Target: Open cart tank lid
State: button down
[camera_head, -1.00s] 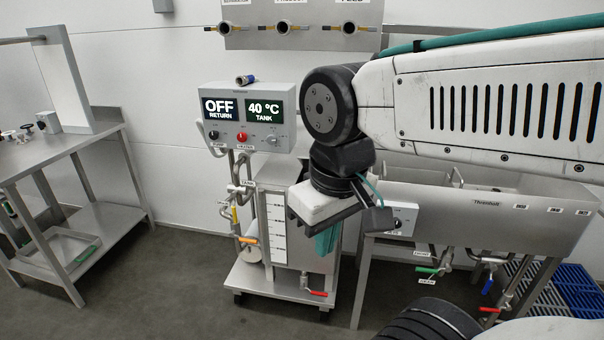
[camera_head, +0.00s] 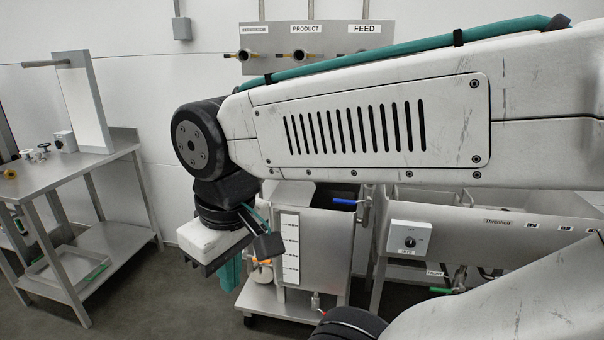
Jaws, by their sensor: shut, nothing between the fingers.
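The cart tank (camera_head: 328,243) is a steel box with a white level scale (camera_head: 290,250) on its front, standing on a low wheeled cart (camera_head: 272,303). Its upper part is mostly hidden behind my arm, so I cannot make out the lid or how it stands. My gripper (camera_head: 230,273), with teal fingers, hangs pointing down in front of the left side of the cart. The fingers are shut and empty. I cannot tell how far they are from the tank.
A steel basin (camera_head: 470,238) with a knob box (camera_head: 409,238) stands right of the cart. A blue-handled valve (camera_head: 344,201) lies near the tank's top right. A steel table (camera_head: 70,180) stands at left. Pipe outlets (camera_head: 300,55) are on the wall panel behind.

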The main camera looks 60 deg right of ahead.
aim_at(341, 186)
jog(key=u, duration=0.05)
jog(key=i, duration=0.65)
jog(key=z, duration=0.8)
jog(key=i, duration=0.5)
jog(key=z, duration=0.5)
